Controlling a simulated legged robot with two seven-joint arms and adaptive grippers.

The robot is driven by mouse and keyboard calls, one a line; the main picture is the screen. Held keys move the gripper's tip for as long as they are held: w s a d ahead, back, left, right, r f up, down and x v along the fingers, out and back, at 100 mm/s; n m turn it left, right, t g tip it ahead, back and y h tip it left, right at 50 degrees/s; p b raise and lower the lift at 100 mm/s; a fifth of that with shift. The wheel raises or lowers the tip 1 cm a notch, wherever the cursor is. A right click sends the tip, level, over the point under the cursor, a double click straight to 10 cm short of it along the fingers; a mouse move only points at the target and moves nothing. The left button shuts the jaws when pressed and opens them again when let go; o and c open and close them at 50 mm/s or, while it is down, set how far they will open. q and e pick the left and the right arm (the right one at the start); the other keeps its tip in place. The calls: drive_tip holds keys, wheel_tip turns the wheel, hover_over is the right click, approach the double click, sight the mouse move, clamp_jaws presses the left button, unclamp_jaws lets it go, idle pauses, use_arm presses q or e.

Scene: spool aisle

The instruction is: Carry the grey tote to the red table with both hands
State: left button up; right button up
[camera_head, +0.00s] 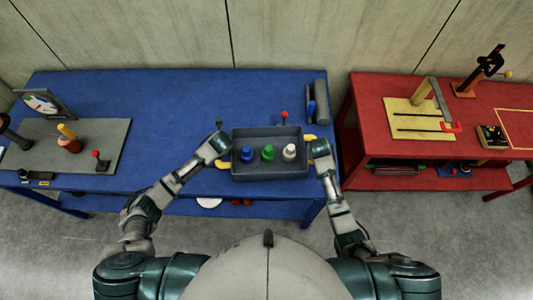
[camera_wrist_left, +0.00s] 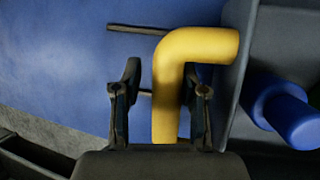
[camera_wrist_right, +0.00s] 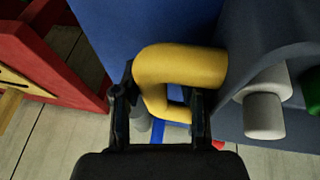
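The grey tote (camera_head: 270,175) is at the right part of the blue table (camera_head: 170,95), near its front edge, and looks level. It holds a blue peg (camera_head: 246,155), a green peg (camera_head: 268,153) and a white peg (camera_head: 290,152), all upright. My left gripper (camera_wrist_left: 162,95) is open, with the tote's yellow left handle (camera_wrist_left: 170,80) between its fingers. My right gripper (camera_wrist_right: 157,100) is open around the yellow right handle (camera_wrist_right: 180,67), fingers on either side of it. The red table (camera_head: 370,115) stands to the right. The tote's underside is hidden.
A gap of floor (camera_head: 335,90) separates the two tables. A grey board (camera_head: 100,155) with several fixtures lies on the blue table's left.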

use_arm(q)
drive_tip(key=shift+a+f, duration=0.1)
use_arm(e)
drive_tip(key=shift+a, duration=0.15)
use_arm(q)
drive_tip(key=shift+d, duration=0.25)
use_arm(e)
drive_tip(key=shift+d, duration=0.25)
use_arm(q)
drive_tip(key=shift+d, duration=0.2)
drive_tip(key=shift+c, duration=1.1)
use_arm(e)
drive_tip(key=shift+d+f, duration=0.1)
drive_tip(key=shift+d, duration=0.1)
drive_tip(key=shift+c, duration=1.1)
use_arm(q)
drive_tip(key=shift+d, duration=0.25)
clamp_jaws()
use_arm(e)
drive_tip(key=shift+d, duration=0.2)
clamp_jaws()
use_arm(q)
drive_tip(key=shift+a, duration=0.15)
use_arm(e)
drive_tip(key=shift+a, duration=0.15)
